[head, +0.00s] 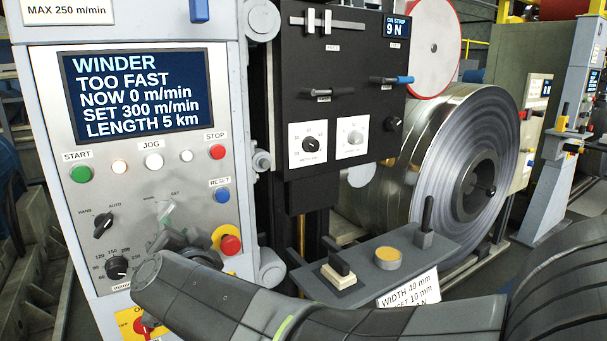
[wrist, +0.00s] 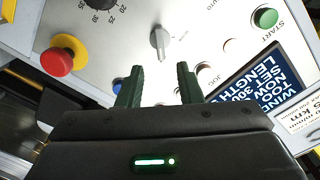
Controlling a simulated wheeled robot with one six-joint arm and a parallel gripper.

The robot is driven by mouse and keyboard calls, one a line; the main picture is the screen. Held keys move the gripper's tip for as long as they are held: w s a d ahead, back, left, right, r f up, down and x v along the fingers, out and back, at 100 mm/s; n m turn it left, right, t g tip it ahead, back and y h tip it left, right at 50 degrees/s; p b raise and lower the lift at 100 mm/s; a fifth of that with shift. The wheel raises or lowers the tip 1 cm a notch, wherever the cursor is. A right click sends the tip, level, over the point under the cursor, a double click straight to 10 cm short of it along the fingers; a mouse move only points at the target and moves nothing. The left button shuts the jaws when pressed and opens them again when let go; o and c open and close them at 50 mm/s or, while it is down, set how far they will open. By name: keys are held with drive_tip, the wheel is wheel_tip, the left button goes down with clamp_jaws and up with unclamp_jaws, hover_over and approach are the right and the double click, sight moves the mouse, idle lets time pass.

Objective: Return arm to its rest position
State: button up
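My arm (head: 215,300) reaches in from the lower right across the front of the winder control panel (head: 150,185). In the wrist view my gripper (wrist: 158,80) has its two green fingers apart, with nothing between them. The fingers point at the panel, and a pale selector knob (wrist: 160,42) lies beyond their tips, apart from them as far as I can see. In the head view this knob (head: 166,212) shows just above my gripper, which is largely hidden behind my wrist.
The screen (head: 138,96) reads "TOO FAST", "NOW 0 m/min", "SET 300 m/min". A red emergency button (head: 231,244) is close to my wrist. A grey shelf (head: 350,285) with a clamp-like block, yellow disc and dark post stands right of my arm. A steel coil (head: 465,165) is behind.

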sight(168, 212)
drive_tip(key=b+x, duration=0.2)
drive_tip(key=x, duration=0.6)
drive_tip(key=shift+w+f, duration=0.1)
drive_tip(key=shift+w, duration=0.05)
drive_tip(key=shift+a+r+n+p, duration=0.15)
drive_tip(key=shift+r+n+p, duration=0.15)
drive_tip(key=shift+n, duration=0.1)
drive_tip(key=shift+n+p, duration=0.6)
drive_tip(key=shift+n, duration=0.6)
drive_tip(key=n+p, duration=0.1)
drive_tip(key=n, duration=0.2)
drive_tip(key=shift+p, duration=0.3)
drive_tip(key=shift+f+n, duration=0.1)
drive_tip(key=shift+n, duration=0.6)
